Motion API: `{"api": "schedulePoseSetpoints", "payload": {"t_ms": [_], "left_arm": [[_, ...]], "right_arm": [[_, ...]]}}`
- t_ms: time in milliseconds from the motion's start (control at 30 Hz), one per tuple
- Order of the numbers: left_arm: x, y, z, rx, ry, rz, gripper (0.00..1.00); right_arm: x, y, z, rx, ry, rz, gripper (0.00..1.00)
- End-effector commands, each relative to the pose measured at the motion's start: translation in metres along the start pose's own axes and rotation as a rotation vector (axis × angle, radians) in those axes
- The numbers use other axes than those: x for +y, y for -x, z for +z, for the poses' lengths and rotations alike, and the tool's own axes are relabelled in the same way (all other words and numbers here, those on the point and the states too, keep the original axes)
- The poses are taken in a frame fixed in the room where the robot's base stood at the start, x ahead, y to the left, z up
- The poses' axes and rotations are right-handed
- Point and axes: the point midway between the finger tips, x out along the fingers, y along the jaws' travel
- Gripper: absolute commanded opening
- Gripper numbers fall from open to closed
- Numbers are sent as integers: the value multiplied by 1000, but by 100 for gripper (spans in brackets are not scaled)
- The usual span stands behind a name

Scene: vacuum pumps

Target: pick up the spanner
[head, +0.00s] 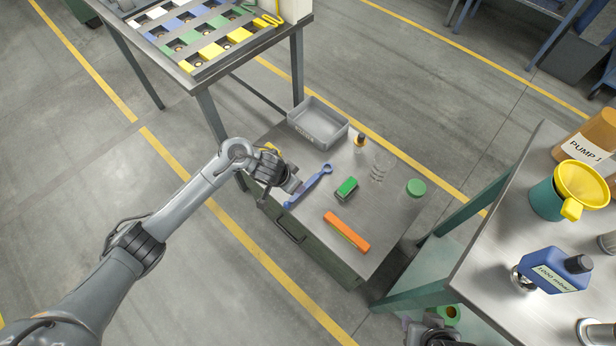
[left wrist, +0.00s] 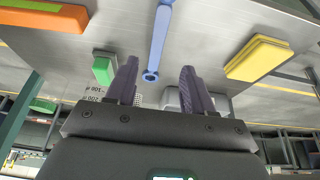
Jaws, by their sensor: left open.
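The blue spanner (head: 309,186) lies on the grey top of a low cabinet, near its left edge, in the head view. My left gripper (left wrist: 159,72) is open and empty, with dark fingers on either side of that ring end.
On the cabinet top (head: 385,228) are a grey bin (head: 318,124), a green-topped block (head: 346,188), an orange bar (head: 346,232), a glass cylinder (head: 382,165) and a green lid (head: 416,187). A yellow block (left wrist: 258,58) lies beside the spanner. A bench (head: 500,240) stands at right.

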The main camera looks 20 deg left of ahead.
Motion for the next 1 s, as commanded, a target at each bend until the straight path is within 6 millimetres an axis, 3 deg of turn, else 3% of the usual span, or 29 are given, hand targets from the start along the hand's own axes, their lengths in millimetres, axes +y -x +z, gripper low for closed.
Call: {"api": "schedulePoseSetpoints", "payload": {"t_ms": [33, 200, 567, 1000], "left_arm": [[0, -13, 2, 0, 1, 1, 52], [1, -35, 1, 1, 1, 0, 52], [1, -50, -1, 3, 0, 0, 52], [2, -94, -3, 3, 1, 0, 52]], "right_arm": [[-1, -11, 5, -3, 0, 0, 43], [-1, -26, 10, -6, 1, -1, 43], [-1, -36, 12, -2, 3, 1, 43], [-2, -74, 24, -1, 2, 2, 43]]}}
